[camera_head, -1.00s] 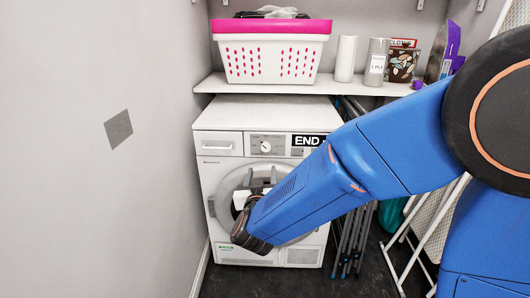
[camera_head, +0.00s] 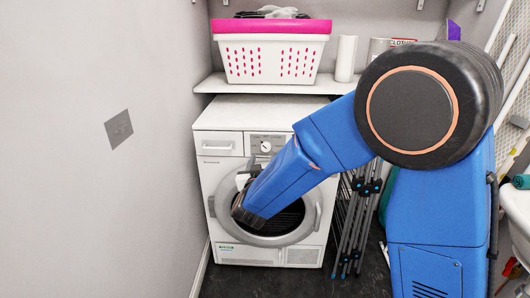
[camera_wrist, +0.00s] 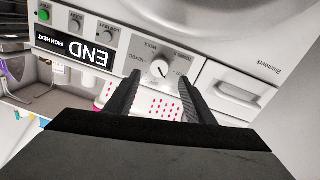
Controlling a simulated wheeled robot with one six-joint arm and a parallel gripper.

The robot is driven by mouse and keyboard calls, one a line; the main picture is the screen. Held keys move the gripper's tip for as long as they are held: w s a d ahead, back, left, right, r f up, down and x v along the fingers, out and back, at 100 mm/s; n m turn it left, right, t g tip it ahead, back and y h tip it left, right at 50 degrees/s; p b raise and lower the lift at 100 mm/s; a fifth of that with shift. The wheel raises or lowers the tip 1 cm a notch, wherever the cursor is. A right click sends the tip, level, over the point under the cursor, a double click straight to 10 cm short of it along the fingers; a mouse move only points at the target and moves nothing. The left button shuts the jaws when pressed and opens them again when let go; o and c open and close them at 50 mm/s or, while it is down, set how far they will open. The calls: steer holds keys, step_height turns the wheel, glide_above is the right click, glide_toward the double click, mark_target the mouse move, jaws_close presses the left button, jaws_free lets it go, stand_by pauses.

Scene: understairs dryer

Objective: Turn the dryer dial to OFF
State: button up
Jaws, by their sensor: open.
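The white dryer (camera_head: 222,185) stands under the shelf, with its dial (camera_head: 266,146) on the front panel, right of the drawer. The dial also shows in the wrist view (camera_wrist: 159,69), where the panel appears upside down. It is a round light knob on a grey plate with lettering too small to read fully. My gripper (camera_wrist: 156,80) is open and empty, its two dark fingers on either side of the dial in the wrist view. I cannot tell whether they touch it. In the head view my arm hides the gripper's fingertips and the display.
The display (camera_wrist: 75,50) reads END and HIGH HEAT, beside small knobs (camera_wrist: 76,22) and a green button (camera_wrist: 44,15). A pink-rimmed basket (camera_head: 270,55) sits on the shelf (camera_head: 225,84) above. Folded dark racks (camera_head: 352,215) stand right of the dryer. The wall closes the left side.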

mark_target(266, 148)
steer(key=w, duration=0.6)
steer(key=shift+w+d, duration=0.2)
steer(key=shift+w, duration=0.05)
steer(key=shift+c, duration=0.4)
steer(key=c, duration=1)
